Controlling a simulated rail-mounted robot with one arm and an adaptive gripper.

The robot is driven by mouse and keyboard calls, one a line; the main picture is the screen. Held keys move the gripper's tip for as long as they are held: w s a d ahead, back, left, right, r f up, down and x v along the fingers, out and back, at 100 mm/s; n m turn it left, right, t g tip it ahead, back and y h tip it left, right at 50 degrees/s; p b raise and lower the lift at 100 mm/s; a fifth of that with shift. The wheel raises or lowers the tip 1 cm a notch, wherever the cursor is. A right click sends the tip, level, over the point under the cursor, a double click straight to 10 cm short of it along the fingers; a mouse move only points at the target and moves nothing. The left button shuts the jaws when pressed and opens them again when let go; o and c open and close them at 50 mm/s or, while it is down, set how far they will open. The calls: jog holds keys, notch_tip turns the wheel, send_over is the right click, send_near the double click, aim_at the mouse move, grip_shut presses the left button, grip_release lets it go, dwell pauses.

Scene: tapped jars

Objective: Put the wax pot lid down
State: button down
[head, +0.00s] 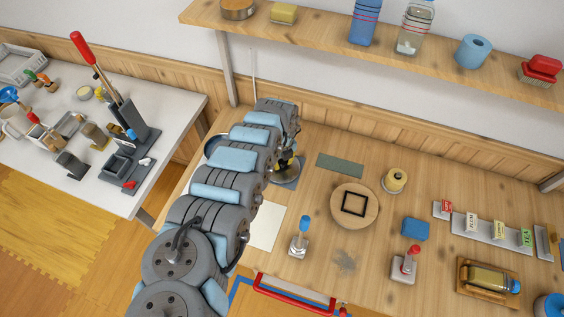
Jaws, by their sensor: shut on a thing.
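My gripper (287,157) is at the far end of my arm, over the back left of the wooden bench, and is mostly hidden behind the arm's last links. It is shut on a round, dark, brassy thing (287,173), which looks like the wax pot lid. This thing is just above or on a blue-grey mat (293,184); I cannot tell whether it touches. A grey round rim (209,146), perhaps of a pot, shows to the left, partly hidden by my arm. I cannot tell for sure which vessel is the wax pot.
A flat green mat (340,165) lies bare. A loaded shelf (330,48) hangs above.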

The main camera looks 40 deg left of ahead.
aim_at(282, 162)
jog(key=shift+f, duration=0.15)
jog(key=c, duration=0.9)
grip_release()
jog(key=shift+r, duration=0.9)
jog(key=shift+r+p, duration=0.75)
jog(key=shift+r, duration=4.5)
jog(key=shift+d, duration=0.1)
